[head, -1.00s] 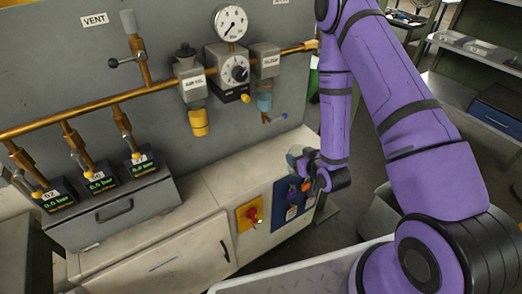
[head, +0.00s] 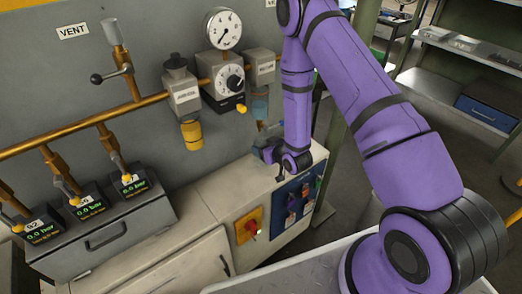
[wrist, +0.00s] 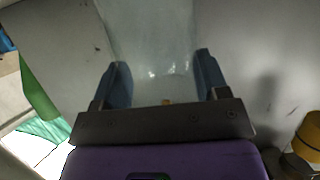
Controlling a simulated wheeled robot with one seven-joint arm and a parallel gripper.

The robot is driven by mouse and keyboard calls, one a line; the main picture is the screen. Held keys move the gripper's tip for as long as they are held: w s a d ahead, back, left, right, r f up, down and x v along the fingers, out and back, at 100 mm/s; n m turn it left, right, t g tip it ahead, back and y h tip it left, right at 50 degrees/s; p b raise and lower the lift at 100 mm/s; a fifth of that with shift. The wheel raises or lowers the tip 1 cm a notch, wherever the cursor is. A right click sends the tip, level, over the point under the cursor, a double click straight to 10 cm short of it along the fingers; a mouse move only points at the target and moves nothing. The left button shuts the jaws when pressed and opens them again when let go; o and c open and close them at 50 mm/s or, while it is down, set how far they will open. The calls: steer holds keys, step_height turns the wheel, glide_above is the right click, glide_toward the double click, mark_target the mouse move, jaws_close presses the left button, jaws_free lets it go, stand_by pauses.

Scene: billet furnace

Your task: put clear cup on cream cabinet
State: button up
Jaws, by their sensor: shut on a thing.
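The clear cup (wrist: 150,40) is between the two blue-grey fingers of my gripper (wrist: 162,78) in the wrist view, and the gripper is shut on it. In the head view only a faint part of the cup (head: 266,138) shows, beside my gripper (head: 272,158). The cream cabinet (head: 228,196) stands below the grey panel, and its flat top is bare near the gripper. Cup and gripper appear over the back right part of this top. I cannot tell whether the cup touches it.
A pressure gauge (head: 222,28), a yellow-bowled filter (head: 191,134) and brass pipes are on the panel behind. A grey drawer box (head: 105,232) with small displays sits left on the cabinet. A red knob (head: 252,227) is on the front. Free top lies left of the gripper.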

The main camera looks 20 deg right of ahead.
steer(key=shift+w+a+f, duration=0.1)
steer(key=shift+w+a, duration=0.05)
steer(key=shift+w, duration=0.55)
steer(key=shift+w+a, duration=0.1)
steer(key=shift+w, duration=0.55)
step_height(320, 180, down, 4)
steer(key=shift+r, duration=0.2)
steer(key=shift+s+f, duration=0.1)
steer(key=shift+f, duration=0.15)
steer(key=shift+s+f, duration=0.2)
steer(key=shift+f, duration=0.05)
steer(key=o, duration=0.9)
steer(key=shift+w+r, duration=0.1)
